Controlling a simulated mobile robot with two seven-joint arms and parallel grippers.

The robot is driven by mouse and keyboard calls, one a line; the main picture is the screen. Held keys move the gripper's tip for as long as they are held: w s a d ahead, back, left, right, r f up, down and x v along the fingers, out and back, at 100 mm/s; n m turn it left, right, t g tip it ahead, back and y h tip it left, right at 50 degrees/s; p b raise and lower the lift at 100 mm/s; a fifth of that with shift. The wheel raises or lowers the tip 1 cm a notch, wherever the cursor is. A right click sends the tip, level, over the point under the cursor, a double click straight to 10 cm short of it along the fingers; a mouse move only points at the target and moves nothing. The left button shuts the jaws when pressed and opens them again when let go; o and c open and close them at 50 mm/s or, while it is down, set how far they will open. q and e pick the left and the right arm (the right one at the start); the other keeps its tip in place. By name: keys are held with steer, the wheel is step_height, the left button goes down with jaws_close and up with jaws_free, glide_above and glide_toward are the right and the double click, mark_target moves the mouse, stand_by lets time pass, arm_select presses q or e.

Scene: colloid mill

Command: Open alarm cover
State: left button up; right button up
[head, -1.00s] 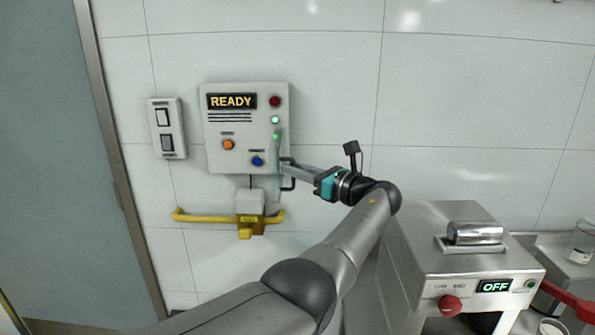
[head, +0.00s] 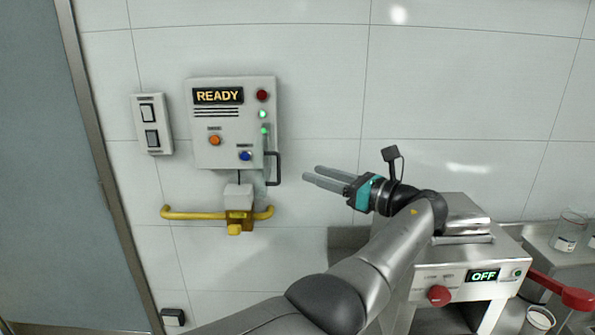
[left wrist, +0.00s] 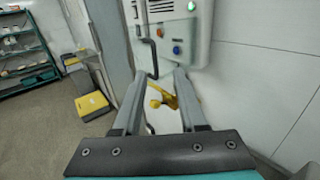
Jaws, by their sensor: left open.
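The light grey wall box (head: 203,140) has a lit READY display, an orange button, a blue button and several lamps. A dark bent handle (head: 279,169) sits at its lower right edge. A pale, see-through strip shows beside this handle; I cannot tell for sure which part is the alarm cover. My left gripper (head: 311,173) is open and empty, to the right of the handle and apart from it. In the left wrist view, the handle (left wrist: 151,58) appears ahead, beyond the open fingers (left wrist: 160,75). My right gripper is not in view.
A yellow bar handle (head: 190,214) is below the box, and a two-switch plate (head: 150,124) is to its left. A metal machine (head: 465,270) with an OFF display and red knob stands at the lower right. The wall right of the box is clear.

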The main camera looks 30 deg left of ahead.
arm_select(q)
steer(key=d, duration=0.2)
steer(key=s+d, duration=0.1)
steer(key=d, duration=0.2)
steer(key=shift+r+b, duration=0.1)
steer(key=shift+b, duration=0.3)
